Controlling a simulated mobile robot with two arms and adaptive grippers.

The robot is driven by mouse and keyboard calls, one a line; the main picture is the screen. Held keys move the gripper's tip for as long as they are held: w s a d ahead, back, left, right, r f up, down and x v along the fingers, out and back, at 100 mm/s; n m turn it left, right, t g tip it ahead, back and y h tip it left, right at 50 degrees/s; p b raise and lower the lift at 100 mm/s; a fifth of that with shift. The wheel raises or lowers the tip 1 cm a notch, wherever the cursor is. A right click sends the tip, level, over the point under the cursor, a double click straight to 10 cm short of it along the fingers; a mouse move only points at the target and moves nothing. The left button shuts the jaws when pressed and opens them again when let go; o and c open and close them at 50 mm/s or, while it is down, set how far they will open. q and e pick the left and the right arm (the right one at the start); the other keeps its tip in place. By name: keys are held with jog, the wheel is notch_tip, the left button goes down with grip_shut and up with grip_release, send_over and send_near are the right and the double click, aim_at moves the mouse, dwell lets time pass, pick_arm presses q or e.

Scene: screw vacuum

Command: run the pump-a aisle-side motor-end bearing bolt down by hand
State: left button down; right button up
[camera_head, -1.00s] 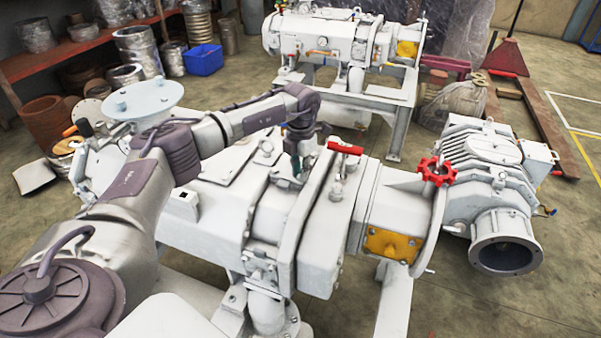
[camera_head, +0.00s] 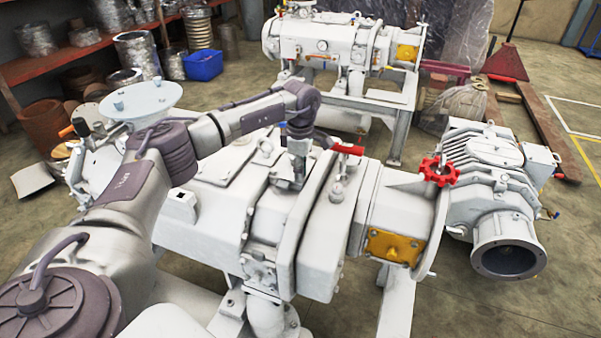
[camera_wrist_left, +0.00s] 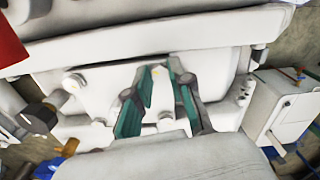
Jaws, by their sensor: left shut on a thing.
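The near white pump (camera_head: 205,222) fills the middle of the head view, with a red handwheel (camera_head: 440,170) and a yellow plate (camera_head: 394,247) at its right end. My left gripper (camera_head: 299,182) points down at the pump's top, near the red-handled valve (camera_head: 347,149). In the left wrist view my left gripper (camera_wrist_left: 160,68) has its two teal-padded fingers on either side of a small, pale yellowish bolt head (camera_wrist_left: 156,72), at a white housing. The fingers are shut on it. Another similar bolt head (camera_wrist_left: 73,83) sits to its left. My right gripper is not shown.
A second white pump (camera_head: 330,45) stands on a frame behind. A grey-white ribbed machine (camera_head: 485,165) with an open round flange is at right. Shelves (camera_head: 80,60) with wrapped parts and a blue bin (camera_head: 203,64) are at back left. Bare floor shows at lower right.

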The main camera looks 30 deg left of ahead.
pick_arm(q)
jog(key=m, duration=0.3)
jog(key=m+b, duration=0.1)
jog(key=m, duration=0.1)
jog(key=shift+w+a+r+m, duration=0.1)
jog(key=shift+w+r+m, duration=0.05)
jog(key=shift+r+m, duration=0.15)
jog(key=m, duration=0.4)
jog(key=shift+m, duration=0.7)
jog(key=c, duration=1.1)
grip_release()
jog(key=shift+o, duration=0.4)
jog(key=shift+f, duration=0.15)
notch_tip(320, 180, up, 12)
